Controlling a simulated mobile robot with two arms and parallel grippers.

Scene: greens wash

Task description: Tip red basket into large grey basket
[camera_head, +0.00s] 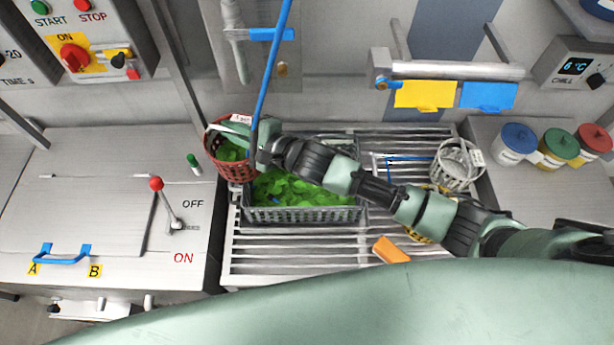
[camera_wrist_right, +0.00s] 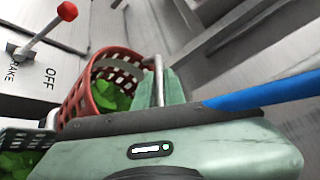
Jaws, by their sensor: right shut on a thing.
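The red basket (camera_head: 228,165) hangs at the left end of my right arm, with green leaves inside. My right gripper (camera_head: 243,128) is shut on it at its upper rim or handle; the exact contact is partly hidden. In the right wrist view the red basket (camera_wrist_right: 75,98) is tilted, its opening showing leaves, beside the gripper (camera_wrist_right: 165,90). The large grey basket (camera_head: 300,215) stands on the slatted rack and holds many green leaves. The red basket is at its upper left corner, apparently above the rack. My arm covers part of the grey basket. My left gripper is not visible.
A small whitish basket (camera_head: 456,170) stands right on the rack. An orange block (camera_head: 391,250) lies near the front. A lever with a red knob (camera_head: 156,184) rises from the left machine. A blue pole (camera_head: 271,60) runs down close to my right gripper.

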